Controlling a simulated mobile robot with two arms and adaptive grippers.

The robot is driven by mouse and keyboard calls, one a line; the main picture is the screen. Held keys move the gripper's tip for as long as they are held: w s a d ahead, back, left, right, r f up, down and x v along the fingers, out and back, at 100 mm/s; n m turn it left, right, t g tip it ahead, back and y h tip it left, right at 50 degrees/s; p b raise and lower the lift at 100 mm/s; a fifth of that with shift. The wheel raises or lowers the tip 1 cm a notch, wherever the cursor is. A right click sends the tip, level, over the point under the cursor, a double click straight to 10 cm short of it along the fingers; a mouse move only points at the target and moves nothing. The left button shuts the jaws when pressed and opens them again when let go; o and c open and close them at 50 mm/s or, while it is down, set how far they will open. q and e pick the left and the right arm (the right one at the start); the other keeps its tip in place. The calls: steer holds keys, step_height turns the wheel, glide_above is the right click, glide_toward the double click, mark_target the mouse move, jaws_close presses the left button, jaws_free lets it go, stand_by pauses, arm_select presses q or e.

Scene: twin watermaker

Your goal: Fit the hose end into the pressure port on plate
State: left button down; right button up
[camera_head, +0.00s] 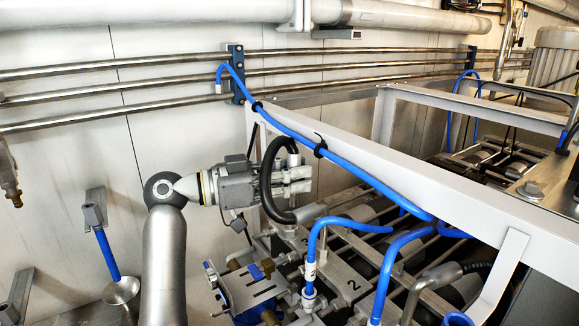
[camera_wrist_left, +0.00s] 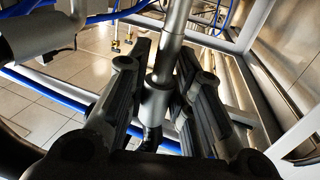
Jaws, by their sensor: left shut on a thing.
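My left gripper (camera_head: 299,181) is at the middle of the head view, in front of the white frame beam. Its fingers are shut on a grey metal hose end (camera_wrist_left: 157,101), which stands between them in the left wrist view. A black hose (camera_head: 266,186) loops from the hose end around the left of the fingers and down to a silver fitting (camera_head: 310,212). Below are grey metal plates, one marked 2 (camera_head: 352,286). I cannot tell which opening is the pressure port, and no contact with one is clear. My right gripper is not in view.
A white beam (camera_head: 400,172) with a blue hose (camera_head: 345,167) clipped along it passes close behind the gripper. Blue hoses (camera_head: 312,255) and a slotted metal bracket (camera_head: 250,291) crowd the space below. Steel pipes (camera_head: 150,87) run along the wall. The space left of my arm is more open.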

arm_select(q)
steer(key=shift+w+f, duration=0.1)
steer(key=shift+f, duration=0.25)
steer(key=shift+a, duration=0.1)
steer(key=shift+s+a+r, duration=0.1)
steer(key=shift+s+a, duration=0.2)
steer(key=shift+a, duration=0.05)
steer(key=shift+w, duration=0.15)
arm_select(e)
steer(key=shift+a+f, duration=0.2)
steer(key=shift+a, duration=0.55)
arm_select(q)
steer(key=shift+d, duration=0.1)
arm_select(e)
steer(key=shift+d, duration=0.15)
arm_select(q)
steer(key=shift+t+b, duration=0.4)
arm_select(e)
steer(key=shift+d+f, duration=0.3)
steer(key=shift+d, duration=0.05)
arm_select(q)
steer(key=shift+y, duration=0.3)
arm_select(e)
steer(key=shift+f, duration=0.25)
arm_select(q)
steer(key=shift+b, duration=0.5)
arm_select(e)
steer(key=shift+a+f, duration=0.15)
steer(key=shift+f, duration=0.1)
